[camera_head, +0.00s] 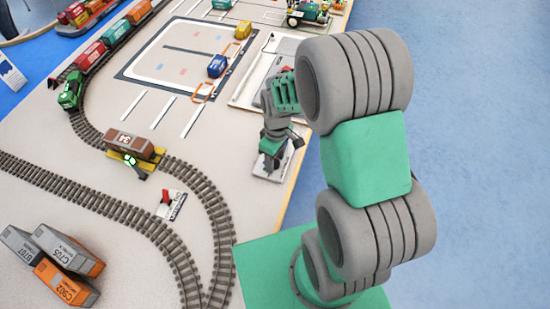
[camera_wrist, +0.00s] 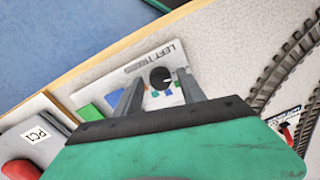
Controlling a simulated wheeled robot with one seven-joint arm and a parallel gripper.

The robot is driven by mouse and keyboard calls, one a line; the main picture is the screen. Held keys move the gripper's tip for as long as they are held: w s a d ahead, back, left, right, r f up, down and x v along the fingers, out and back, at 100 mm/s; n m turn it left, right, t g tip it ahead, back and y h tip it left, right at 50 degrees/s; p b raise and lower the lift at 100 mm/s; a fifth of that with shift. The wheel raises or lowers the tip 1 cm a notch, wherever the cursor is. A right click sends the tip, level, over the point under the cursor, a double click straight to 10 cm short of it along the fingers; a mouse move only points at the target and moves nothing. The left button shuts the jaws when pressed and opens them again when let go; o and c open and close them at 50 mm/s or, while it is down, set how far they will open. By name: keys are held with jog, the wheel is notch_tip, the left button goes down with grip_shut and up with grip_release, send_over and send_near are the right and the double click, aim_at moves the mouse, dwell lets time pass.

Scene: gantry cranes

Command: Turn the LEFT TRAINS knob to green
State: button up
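The LEFT TRAINS panel (camera_wrist: 115,75) is a pale plate near the table edge in the wrist view. Its round black knob (camera_wrist: 160,77) has a small white mark pointing roughly right. Small coloured marks, including green, blue and red, sit below the knob; which one the mark points at I cannot tell. My gripper (camera_wrist: 160,88) is open, with one grey finger on each side of the knob; whether they touch it I cannot tell. In the head view my gripper (camera_head: 274,148) is over the panel, hiding most of it.
A PC1 box (camera_wrist: 38,132) with a red button (camera_wrist: 20,169) stands left in the wrist view. Track (camera_wrist: 285,65) and a small sign with a red lever (camera_wrist: 287,130) lie right. In the head view a brown wagon (camera_head: 135,144) stands on the track, left of my arm.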

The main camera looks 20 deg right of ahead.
grip_shut()
jog(key=shift+m, duration=0.5)
jog(key=m, duration=0.2)
jog(key=shift+m, duration=2.3)
jog(key=shift+o, duration=0.6)
grip_release()
jog(key=shift+r, duration=0.1)
